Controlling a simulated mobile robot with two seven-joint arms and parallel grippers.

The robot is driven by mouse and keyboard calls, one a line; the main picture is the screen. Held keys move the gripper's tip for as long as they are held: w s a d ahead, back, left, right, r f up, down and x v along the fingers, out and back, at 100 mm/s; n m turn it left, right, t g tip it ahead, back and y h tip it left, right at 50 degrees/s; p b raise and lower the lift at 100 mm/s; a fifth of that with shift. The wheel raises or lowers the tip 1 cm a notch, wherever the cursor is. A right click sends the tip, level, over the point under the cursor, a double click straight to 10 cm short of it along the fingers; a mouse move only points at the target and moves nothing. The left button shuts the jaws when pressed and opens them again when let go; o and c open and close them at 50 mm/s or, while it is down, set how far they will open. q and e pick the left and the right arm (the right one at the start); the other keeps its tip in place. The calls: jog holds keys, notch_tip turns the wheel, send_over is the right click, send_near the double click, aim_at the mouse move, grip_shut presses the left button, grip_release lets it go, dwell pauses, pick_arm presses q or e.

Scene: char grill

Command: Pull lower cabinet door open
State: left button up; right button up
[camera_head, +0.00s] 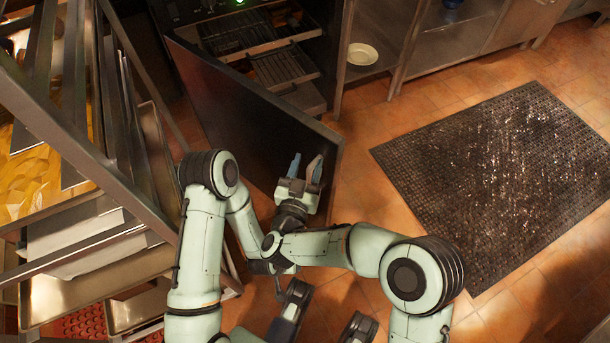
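The dark lower cabinet door (240,110) stands swung out from the cabinet, hinged at the left, with its free edge (335,160) toward me. Racks (285,68) inside the cabinet show behind it. My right gripper (305,168) is in front of the near face of the door, close to its free edge. Its two fingers are apart with nothing seen between them. Whether it touches the door I cannot tell. No handle can be made out. My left arm comes in from the left and bends down behind the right arm; its gripper cannot be made out.
A metal rack with trays (95,235) stands close on the left. A black rubber mat (490,185) lies on the tiled floor at the right. A white plate (362,54) sits on a low shelf at the back. The floor between door and mat is clear.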

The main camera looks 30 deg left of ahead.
pick_arm(q)
jog(key=s+d+r+g+p, duration=0.1)
jog(key=s+d+r+p, duration=0.1)
jog(key=s, duration=0.3)
jog(key=shift+s+d+r+g+h+p, duration=0.4)
jog(key=shift+r+p, duration=0.05)
jog(key=shift+r, duration=0.35)
pick_arm(e)
notch_tip(320, 180, up, 13)
jog(key=shift+s+a, duration=0.15)
jog(key=shift+a, duration=0.05)
jog(key=shift+f, duration=0.1)
